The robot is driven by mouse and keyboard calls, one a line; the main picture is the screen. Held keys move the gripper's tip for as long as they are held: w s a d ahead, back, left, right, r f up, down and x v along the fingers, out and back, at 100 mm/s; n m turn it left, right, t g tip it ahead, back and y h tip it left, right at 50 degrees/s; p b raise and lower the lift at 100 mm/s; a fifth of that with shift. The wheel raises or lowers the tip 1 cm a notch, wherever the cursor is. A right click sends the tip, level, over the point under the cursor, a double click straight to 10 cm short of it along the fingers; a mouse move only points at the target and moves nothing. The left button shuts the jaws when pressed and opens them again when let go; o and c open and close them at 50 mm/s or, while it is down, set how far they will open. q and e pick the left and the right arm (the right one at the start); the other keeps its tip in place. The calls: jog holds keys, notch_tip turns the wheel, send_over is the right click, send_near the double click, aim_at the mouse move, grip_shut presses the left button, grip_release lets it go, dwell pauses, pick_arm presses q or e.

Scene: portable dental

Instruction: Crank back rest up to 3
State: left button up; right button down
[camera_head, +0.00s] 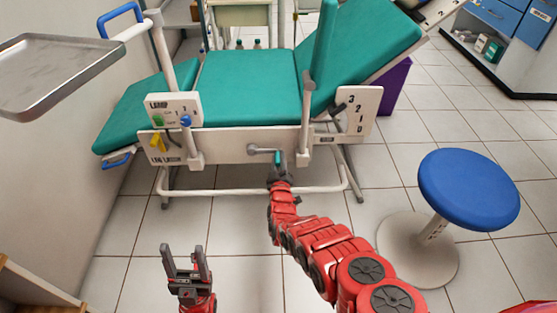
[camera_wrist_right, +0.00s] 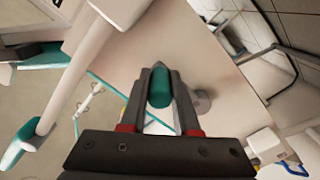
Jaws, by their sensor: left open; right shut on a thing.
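The green dental chair (camera_head: 250,85) stands ahead, its back rest (camera_head: 368,40) tilted up at the right. A white plate with the marks 3, 2, 1, 0 (camera_head: 357,108) is on the side below the back rest. A crank with a grey arm (camera_head: 262,151) and green handle is on the white side panel. My right gripper (camera_head: 278,162) is shut on the green crank handle (camera_wrist_right: 159,88), which shows between the fingers in the right wrist view. My left gripper (camera_head: 186,262) is open and empty, low in front of the chair, apart from everything.
A blue stool (camera_head: 468,188) stands at the right. A metal tray (camera_head: 55,70) is at the upper left, by the wall. A lamp control box (camera_head: 174,110) is on the chair's left side. A purple box (camera_head: 394,85) stands behind the chair. The tiled floor in front is mostly clear.

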jog(key=shift+r, duration=0.1)
jog(key=c, duration=0.6)
grip_release()
jog(key=shift+c, duration=0.2)
jog(key=shift+s+p, duration=0.3)
jog(key=s+p, duration=0.9)
jog(key=s, duration=0.7)
jog(key=shift+s, duration=0.35)
